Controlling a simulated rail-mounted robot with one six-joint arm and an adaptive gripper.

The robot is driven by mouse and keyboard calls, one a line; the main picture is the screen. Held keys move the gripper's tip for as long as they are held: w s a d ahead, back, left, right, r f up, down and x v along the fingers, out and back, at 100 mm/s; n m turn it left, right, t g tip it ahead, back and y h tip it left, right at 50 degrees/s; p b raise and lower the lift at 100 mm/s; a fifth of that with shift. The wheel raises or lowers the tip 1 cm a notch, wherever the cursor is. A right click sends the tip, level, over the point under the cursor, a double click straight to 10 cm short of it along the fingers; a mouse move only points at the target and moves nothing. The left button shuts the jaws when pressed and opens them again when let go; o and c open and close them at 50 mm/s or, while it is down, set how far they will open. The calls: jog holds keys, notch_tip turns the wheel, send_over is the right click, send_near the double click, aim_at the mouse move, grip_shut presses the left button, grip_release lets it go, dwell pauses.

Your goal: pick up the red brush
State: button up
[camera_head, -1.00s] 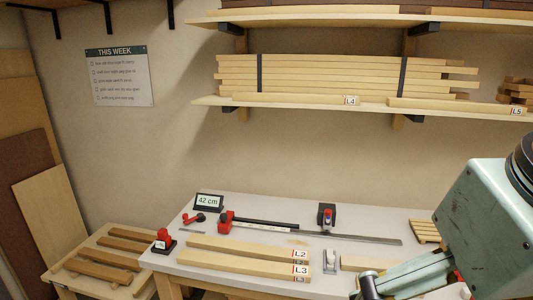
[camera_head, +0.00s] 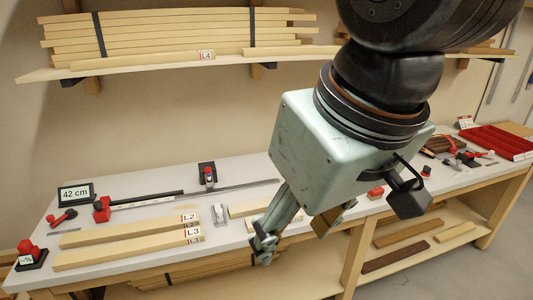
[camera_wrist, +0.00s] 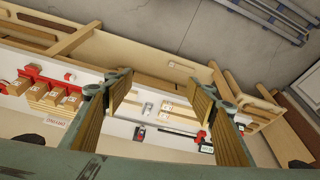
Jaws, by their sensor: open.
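I cannot tell for sure which red thing is the brush. My arm hides part of the bench top.
Boards L2 and L3 (camera_head: 130,238) lie on the bench left of my gripper. A red tray (camera_head: 495,142) stands at the far right. A 42 cm display (camera_head: 75,194) stands at the left. Stacked boards fill the wall shelf (camera_head: 140,67). Planks lie on the lower shelf (camera_head: 385,282).

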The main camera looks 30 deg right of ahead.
jog(key=c, duration=0.3)
jog(key=shift+w, duration=0.1)
